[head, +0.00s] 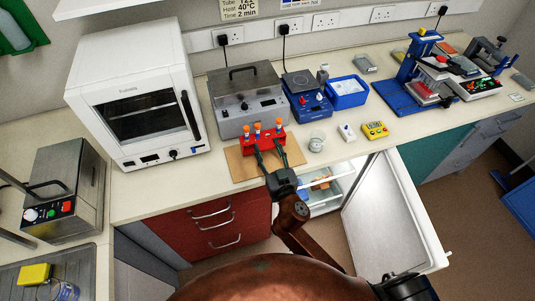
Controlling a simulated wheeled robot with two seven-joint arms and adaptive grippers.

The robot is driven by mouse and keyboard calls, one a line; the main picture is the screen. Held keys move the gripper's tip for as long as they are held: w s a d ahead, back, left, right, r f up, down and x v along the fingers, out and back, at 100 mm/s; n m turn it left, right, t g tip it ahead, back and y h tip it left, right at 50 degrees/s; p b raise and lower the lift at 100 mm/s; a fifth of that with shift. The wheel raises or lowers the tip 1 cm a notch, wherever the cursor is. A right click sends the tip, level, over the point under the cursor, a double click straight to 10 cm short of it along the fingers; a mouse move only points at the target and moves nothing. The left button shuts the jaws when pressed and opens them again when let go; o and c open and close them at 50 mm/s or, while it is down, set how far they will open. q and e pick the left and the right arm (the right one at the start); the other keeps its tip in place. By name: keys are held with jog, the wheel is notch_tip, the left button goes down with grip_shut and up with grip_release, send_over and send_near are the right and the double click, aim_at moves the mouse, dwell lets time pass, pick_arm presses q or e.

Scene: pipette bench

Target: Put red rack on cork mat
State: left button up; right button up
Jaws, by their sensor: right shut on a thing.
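The red rack (264,145) holds several orange-capped tubes upright and looks level. It is over the cork mat (240,169), which shows to its left, front and right. I cannot tell whether the rack's base touches the mat. My right gripper (269,153) reaches in from the front, with one dark finger towards each side of the rack, and is shut on it. The gripper hides part of the mat's front.
A grey metal bath (248,104) stands right behind the rack, and a white oven (135,95) to its left. A small white jar (317,141) and a yellow timer (375,130) are to the right. A fridge door (390,215) stands open below the bench.

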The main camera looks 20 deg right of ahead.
notch_tip(320, 180, down, 3)
jog(key=shift+r, duration=0.15)
jog(key=shift+s, duration=0.1)
jog(key=shift+b, duration=0.3)
jog(key=shift+f, duration=0.2)
jog(key=o, duration=1.2)
jog(key=shift+r, duration=0.1)
jog(key=shift+r, duration=0.1)
jog(key=shift+s, duration=0.25)
jog(key=s+b, duration=0.1)
jog(key=s, duration=1)
jog(key=shift+s+d, duration=0.15)
jog(key=shift+s, duration=0.1)
